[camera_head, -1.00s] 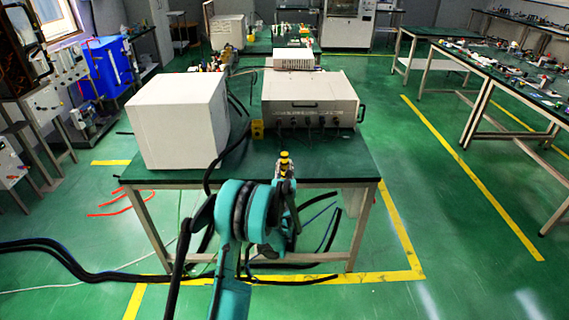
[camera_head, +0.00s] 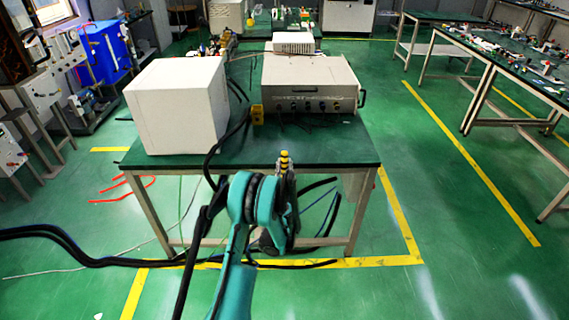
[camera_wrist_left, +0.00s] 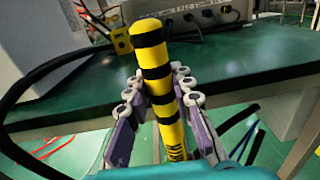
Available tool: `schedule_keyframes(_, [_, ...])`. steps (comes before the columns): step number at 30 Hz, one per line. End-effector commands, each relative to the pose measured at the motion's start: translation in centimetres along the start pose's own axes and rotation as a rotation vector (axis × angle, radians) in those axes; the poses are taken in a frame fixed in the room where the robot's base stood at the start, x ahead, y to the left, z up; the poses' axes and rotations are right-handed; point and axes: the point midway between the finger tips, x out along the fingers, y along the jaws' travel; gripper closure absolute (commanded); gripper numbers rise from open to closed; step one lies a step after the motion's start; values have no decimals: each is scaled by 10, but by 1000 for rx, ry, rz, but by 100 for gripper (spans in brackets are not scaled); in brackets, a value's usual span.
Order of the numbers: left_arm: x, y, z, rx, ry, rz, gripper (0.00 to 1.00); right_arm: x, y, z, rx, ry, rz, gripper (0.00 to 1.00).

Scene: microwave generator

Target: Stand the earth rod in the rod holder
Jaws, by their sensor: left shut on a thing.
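The earth rod is a yellow rod with black bands; its top (camera_head: 284,157) shows in the head view in front of the table's near edge. In the left wrist view the rod (camera_wrist_left: 157,75) rises nearly upright between the fingers, leaning slightly left. My left gripper (camera_head: 286,178) is shut on the rod; its purple-grey fingers (camera_wrist_left: 157,98) press it from both sides. The rod's lower end is hidden. A small yellow block (camera_head: 257,115), perhaps the rod holder, stands on the table between the white box and the grey instrument. My right gripper is out of view.
The dark green table (camera_head: 320,148) has free room along its front. A white box (camera_head: 180,105) stands at its left, and a grey instrument (camera_head: 310,80) at the back right. Black cables (camera_head: 228,135) run beside the box and hang over the front edge.

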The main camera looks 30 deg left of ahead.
Motion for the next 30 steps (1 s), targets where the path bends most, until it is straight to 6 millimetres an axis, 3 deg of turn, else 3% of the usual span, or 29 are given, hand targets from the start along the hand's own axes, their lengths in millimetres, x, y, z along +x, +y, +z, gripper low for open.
schedule_keyframes(30, [0, 0, -10, 0, 0, 0, 100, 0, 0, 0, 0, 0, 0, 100])
